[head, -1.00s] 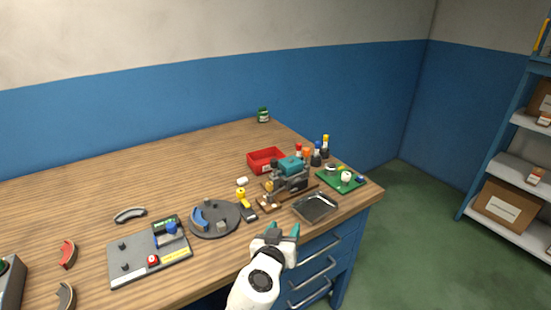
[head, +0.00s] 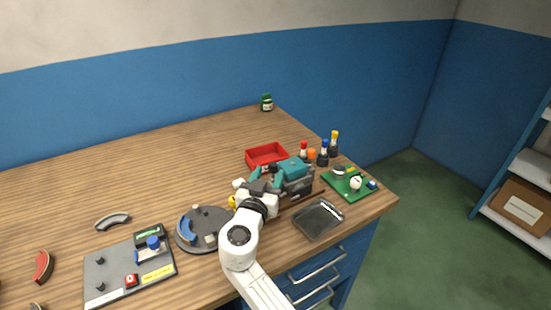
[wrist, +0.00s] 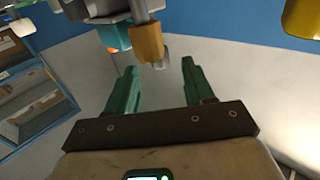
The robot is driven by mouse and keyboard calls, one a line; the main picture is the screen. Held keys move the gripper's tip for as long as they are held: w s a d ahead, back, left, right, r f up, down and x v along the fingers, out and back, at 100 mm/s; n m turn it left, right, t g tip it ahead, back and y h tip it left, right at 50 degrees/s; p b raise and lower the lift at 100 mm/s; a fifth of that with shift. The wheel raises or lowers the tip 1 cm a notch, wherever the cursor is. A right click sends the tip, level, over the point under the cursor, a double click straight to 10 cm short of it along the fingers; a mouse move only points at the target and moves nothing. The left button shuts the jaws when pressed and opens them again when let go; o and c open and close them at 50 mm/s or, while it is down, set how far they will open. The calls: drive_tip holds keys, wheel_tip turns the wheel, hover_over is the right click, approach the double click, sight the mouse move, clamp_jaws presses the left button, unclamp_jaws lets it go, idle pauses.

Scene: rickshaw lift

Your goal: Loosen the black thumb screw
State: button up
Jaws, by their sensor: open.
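A small machine with a teal top (head: 293,167) and dark grey body stands near the right end of the bench. I cannot make out a black thumb screw; my gripper and arm cover part of the machine's left side. My gripper (head: 264,180) has its green fingers up against that side in the head view. In the wrist view my gripper (wrist: 160,68) is open, with nothing clamped. A brass-coloured block (wrist: 148,42) on a grey shaft, with a pale tip, hangs between and just beyond the fingertips. I cannot tell whether they touch it.
A red bin (head: 267,156) is behind the machine, with several bottles (head: 324,152) to the right. A green board (head: 347,184) and dark metal tray (head: 318,219) lie right of my arm. A round grey turntable (head: 205,241) and grey fixture plate (head: 113,283) are left. The back left is clear.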

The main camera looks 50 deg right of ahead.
sight(274, 163)
drive_tip(key=p+x, duration=0.1)
drive_tip(key=x, duration=0.5)
drive_tip(key=shift+w+d, duration=0.2)
drive_tip(key=shift+d, duration=0.15)
drive_tip(key=shift+c, duration=0.3)
drive_tip(key=c, duration=0.9)
